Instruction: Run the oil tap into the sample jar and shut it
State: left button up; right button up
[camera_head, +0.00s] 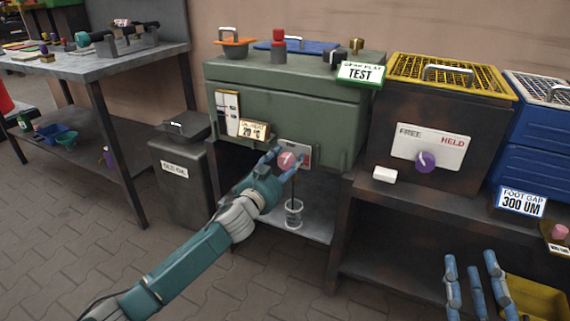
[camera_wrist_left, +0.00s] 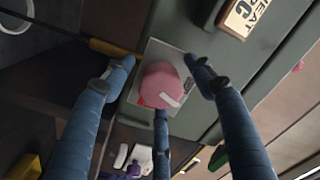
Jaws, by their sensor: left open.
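The oil tap's round pink knob (camera_head: 287,160) with a white pointer mark sits on a white and red plate on the front of the green cabinet (camera_head: 338,130). My left gripper (camera_head: 284,156) is open with its fingers around the knob. In the left wrist view the knob (camera_wrist_left: 160,84) lies between the spread fingers, with visible gaps at the sides. The clear sample jar (camera_head: 294,214) stands upright on the shelf below. A thin dark line runs from under the tap toward the jar; its fill is too small to tell. My right gripper (camera_head: 475,272) is open and empty at lower right.
A grey "OLD OIL" bin (camera_head: 178,186) stands left of the cabinet. A dark box with a purple FREE/HELD knob (camera_head: 425,162) stands right. The yellow bin (camera_head: 532,298) is beside my right gripper.

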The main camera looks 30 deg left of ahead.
pick_arm(q)
jog(key=s, duration=1.2)
dwell(1.5)
